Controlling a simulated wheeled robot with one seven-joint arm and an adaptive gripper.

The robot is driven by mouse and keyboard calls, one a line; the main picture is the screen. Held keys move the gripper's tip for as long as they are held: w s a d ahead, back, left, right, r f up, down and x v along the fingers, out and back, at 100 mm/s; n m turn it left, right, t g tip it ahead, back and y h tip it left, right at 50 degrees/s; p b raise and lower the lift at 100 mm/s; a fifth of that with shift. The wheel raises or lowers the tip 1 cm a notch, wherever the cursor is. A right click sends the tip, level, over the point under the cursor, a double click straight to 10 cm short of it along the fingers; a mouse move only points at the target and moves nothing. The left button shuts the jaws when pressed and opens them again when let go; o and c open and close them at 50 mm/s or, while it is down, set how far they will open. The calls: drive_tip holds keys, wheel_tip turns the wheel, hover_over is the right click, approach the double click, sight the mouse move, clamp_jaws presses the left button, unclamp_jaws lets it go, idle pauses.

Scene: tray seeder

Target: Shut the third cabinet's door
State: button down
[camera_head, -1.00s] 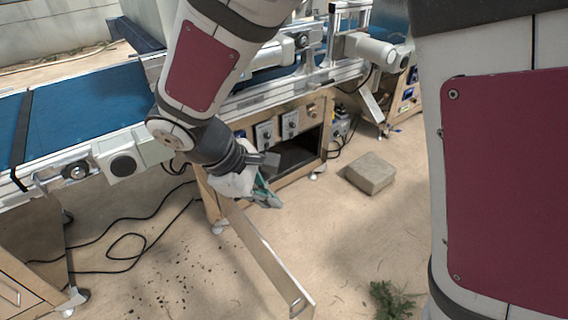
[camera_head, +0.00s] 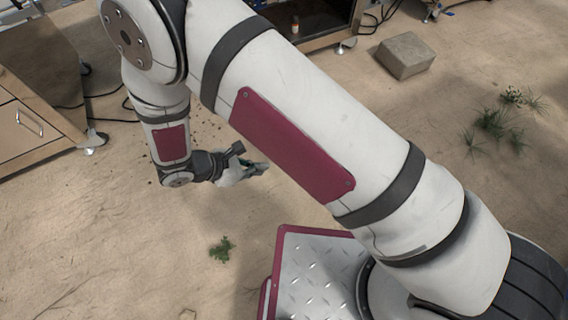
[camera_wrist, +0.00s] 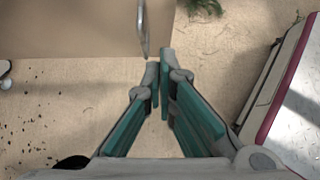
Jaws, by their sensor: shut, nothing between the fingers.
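The open cabinet (camera_head: 322,40) shows only partly at the top of the head view, with a dark interior and a small bottle-like thing inside. Its door in the head view is hidden behind my arm. In the wrist view a tan door panel (camera_wrist: 75,30) fills the top left, with a metal handle (camera_wrist: 143,28) near its right edge. My gripper (camera_head: 264,168) is out over the floor in front of the cabinet. In the wrist view my gripper (camera_wrist: 160,66) is shut and empty, its tips just below the handle in the picture. I cannot tell whether they touch the door.
Another cabinet (camera_head: 35,130) with a handle stands at the left. A stone block (camera_head: 405,56) lies on the floor right of the open cabinet. Small plants (camera_head: 222,249) grow on the sandy floor.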

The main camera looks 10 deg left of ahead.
drive_tip(key=w+d+r+b+x, duration=0.1)
drive_tip(key=r+b+x, duration=0.1)
drive_tip(key=x, duration=1)
drive_tip(key=shift+d+b, duration=0.45)
drive_tip(key=shift+b, duration=0.4)
drive_tip(key=shift+w, duration=0.15)
